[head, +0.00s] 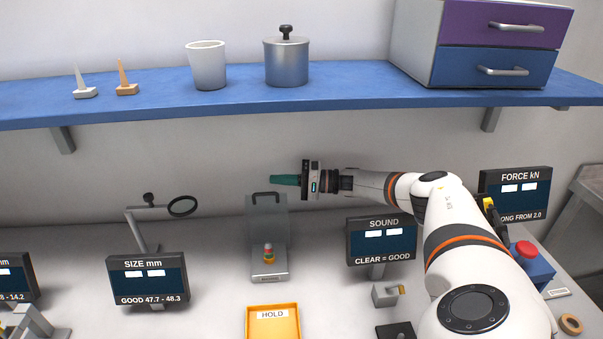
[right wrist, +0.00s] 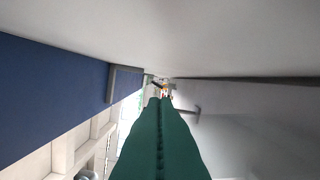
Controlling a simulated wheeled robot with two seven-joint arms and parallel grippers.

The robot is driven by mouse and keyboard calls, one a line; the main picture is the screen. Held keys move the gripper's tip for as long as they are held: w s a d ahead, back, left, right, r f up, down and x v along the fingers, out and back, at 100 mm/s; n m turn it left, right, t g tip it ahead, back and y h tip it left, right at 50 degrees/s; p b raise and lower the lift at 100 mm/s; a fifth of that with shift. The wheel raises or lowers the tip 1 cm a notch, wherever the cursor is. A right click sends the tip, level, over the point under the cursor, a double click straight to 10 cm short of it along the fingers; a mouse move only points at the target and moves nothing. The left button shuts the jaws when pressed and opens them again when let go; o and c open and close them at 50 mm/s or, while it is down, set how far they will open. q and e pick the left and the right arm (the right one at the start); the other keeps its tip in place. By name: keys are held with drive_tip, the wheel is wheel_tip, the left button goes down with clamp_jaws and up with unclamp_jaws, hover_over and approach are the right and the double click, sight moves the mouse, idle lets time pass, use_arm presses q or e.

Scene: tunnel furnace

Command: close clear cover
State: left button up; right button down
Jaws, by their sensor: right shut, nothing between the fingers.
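The clear cover (head: 267,222) looks like a pale, see-through panel standing upright at the back of a small grey fixture (head: 270,277), with a dark handle (head: 264,194) along its top edge. It appears raised. My left gripper is not in view.
A blue shelf (head: 160,107) runs above the gripper. The SOUND display (head: 381,241) stands right of the fixture, the SIZE display (head: 147,280) and a magnifier (head: 182,206) to its left. A yellow HOLD tray (head: 272,331) lies in front.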

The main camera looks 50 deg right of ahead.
sight(285, 198)
drive_tip(key=s, duration=0.1)
drive_tip(key=s+a+p, duration=0.1)
drive_tip(key=s+p, duration=0.1)
drive_tip(key=shift+s+a+f, duration=0.2)
drive_tip(key=shift+s+a, duration=0.1)
drive_tip(key=shift+a, duration=0.1)
drive_tip(key=shift+f, duration=0.15)
drive_tip(key=shift+s+a+r+p, duration=0.4)
drive_tip(key=shift+s+p, duration=0.1)
drive_tip(key=shift+p, duration=0.5)
drive_tip(key=shift+s+a, duration=0.25)
drive_tip(key=shift+s, duration=0.05)
drive_tip(key=shift+f, duration=0.1)
